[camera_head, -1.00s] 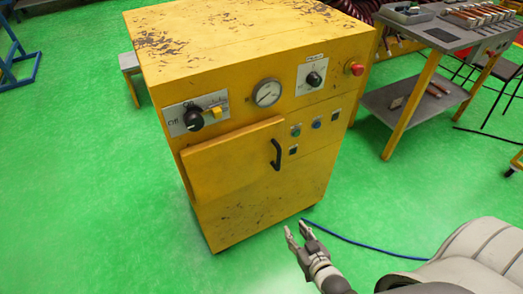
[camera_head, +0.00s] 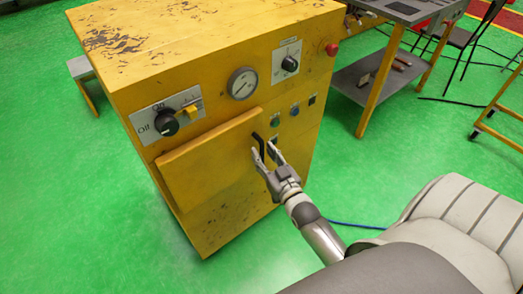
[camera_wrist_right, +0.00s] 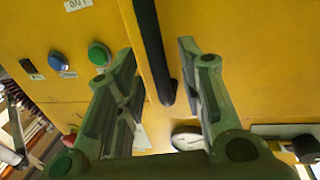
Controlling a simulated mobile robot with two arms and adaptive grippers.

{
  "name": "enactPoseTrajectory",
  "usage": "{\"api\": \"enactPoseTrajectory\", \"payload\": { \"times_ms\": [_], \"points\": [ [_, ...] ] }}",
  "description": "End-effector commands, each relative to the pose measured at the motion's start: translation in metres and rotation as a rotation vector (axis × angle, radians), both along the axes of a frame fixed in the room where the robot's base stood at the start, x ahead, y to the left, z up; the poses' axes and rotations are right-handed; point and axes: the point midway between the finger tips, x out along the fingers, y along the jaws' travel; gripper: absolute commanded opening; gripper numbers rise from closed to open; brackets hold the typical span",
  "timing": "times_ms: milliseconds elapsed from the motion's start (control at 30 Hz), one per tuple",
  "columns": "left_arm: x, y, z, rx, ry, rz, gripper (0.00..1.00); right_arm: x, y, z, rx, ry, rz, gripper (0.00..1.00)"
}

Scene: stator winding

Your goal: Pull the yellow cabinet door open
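The yellow cabinet door (camera_head: 208,165) is a plain panel on the front of the yellow cabinet (camera_head: 215,40), standing slightly proud of it. Its black handle (camera_head: 257,142) is a vertical bar near the door's right edge. My right gripper (camera_head: 265,154) is at the handle, partly covering it in the head view. In the right wrist view, the right gripper's two fingers (camera_wrist_right: 157,62) are spread, with the black handle (camera_wrist_right: 150,45) between them and a gap on both sides. My left gripper is in neither view.
A grey-topped workbench (camera_head: 405,10) stands at the back right. The green floor (camera_head: 80,220) left of the cabinet is clear.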

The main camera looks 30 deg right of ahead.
Motion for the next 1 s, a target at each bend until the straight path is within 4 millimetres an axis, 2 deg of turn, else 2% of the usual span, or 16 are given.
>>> {"api": "enactPoseTrajectory", "payload": {
  "times_ms": [200,500,800,1000],
  "points": [
    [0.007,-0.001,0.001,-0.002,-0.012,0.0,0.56,0.018,-0.002,0.0,0.0,0.001,0.0,0.35],
    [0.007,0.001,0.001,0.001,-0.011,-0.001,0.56,0.02,-0.002,-0.001,0.0,0.002,0.0,0.35],
    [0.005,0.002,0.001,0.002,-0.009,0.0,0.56,0.02,-0.002,-0.001,0.0,0.002,0.0,0.0],
    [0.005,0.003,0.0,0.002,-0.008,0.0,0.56,0.02,-0.002,-0.001,0.0,0.002,0.0,0.0]
  ]
}}
